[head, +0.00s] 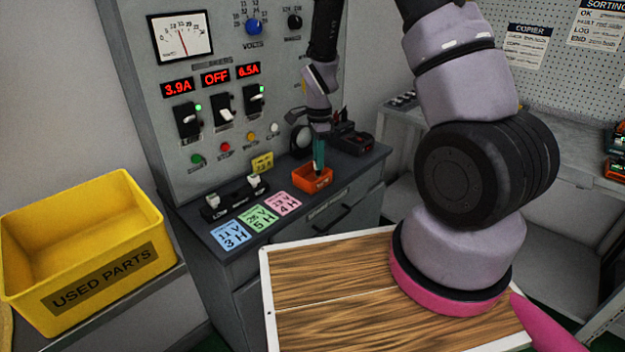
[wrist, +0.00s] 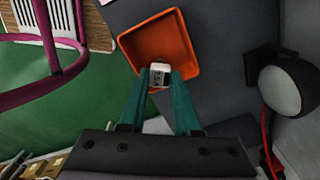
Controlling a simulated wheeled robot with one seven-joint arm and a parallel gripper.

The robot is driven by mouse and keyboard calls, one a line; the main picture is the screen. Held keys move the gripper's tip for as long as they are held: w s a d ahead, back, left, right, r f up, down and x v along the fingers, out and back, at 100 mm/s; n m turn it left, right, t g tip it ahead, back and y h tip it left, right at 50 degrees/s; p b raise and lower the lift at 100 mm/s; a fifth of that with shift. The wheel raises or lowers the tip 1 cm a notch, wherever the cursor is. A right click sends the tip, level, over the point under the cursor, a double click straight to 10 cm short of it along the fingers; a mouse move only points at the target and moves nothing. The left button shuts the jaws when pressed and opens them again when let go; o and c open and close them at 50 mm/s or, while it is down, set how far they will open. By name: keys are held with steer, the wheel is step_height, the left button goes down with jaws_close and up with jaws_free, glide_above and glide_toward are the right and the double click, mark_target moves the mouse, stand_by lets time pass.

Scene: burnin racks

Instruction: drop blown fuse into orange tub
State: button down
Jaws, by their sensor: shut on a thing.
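The orange tub (head: 312,179) stands on the grey bench ledge below the control panel. It also shows in the wrist view (wrist: 180,30), with its open top facing the camera. My gripper (head: 319,166) is over the tub, with its teal fingers pointing down. In the wrist view my gripper (wrist: 160,74) is shut on a small white fuse (wrist: 158,70) with dark markings. The fuse shows against the near part of the tub's opening. I cannot tell its exact height above the tub floor.
Coloured cards (head: 258,218) and a fuse-holder strip (head: 233,197) lie left of the tub. A round lamp (wrist: 288,88) stands right of it in the wrist view. A yellow used-parts bin (head: 85,240) is at far left. A dark tool (head: 352,140) lies behind the tub.

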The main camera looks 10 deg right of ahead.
steer(key=c, duration=0.5)
jaws_free()
steer(key=shift+c, duration=0.2)
step_height(320, 180, up, 11)
steer(key=s+d+r+n+t+y, duration=0.1)
steer(key=s+d+r+n+t, duration=0.2)
steer(key=r, duration=0.6)
steer(key=s+d+r+n+y, duration=0.1)
steer(key=s+r+n, duration=0.3)
steer(key=r, duration=0.5)
steer(key=s+d+r+n+t, duration=0.1)
steer(key=s+r+n+t, duration=0.1)
steer(key=s, duration=0.5)
steer(key=s+r+n+t, duration=0.2)
steer(key=s+r+n, duration=0.2)
steer(key=s+r, duration=0.3)
steer(key=shift+d, duration=0.4)
